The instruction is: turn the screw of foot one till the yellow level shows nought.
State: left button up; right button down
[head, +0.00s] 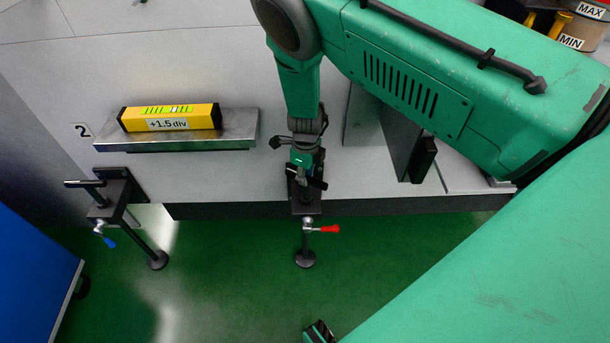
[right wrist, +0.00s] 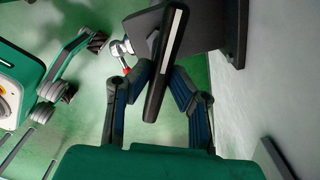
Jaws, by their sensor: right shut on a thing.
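The pale bubble sits right of the vial's middle. My right gripper (head: 306,176) comes down over the middle foot (head: 305,208). No number for this foot is visible. In the right wrist view my right gripper (right wrist: 158,84) is shut on a dark bar handle (right wrist: 172,45) with a light stripe, the screw's handle.
Another foot (head: 115,195), beside a 2 sign (head: 81,130), stands at the left with a blue lever (head: 109,242). A red lever (head: 328,229) sticks out right below my gripper. A dark plate (head: 402,150) stands right of it. The green floor in front is mostly clear.

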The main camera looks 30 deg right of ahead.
jog(key=shift+d, duration=0.1)
jog(key=c, duration=1.5)
grip_release()
notch_tip(320, 180, up, 12)
jog(key=shift+f, duration=0.1)
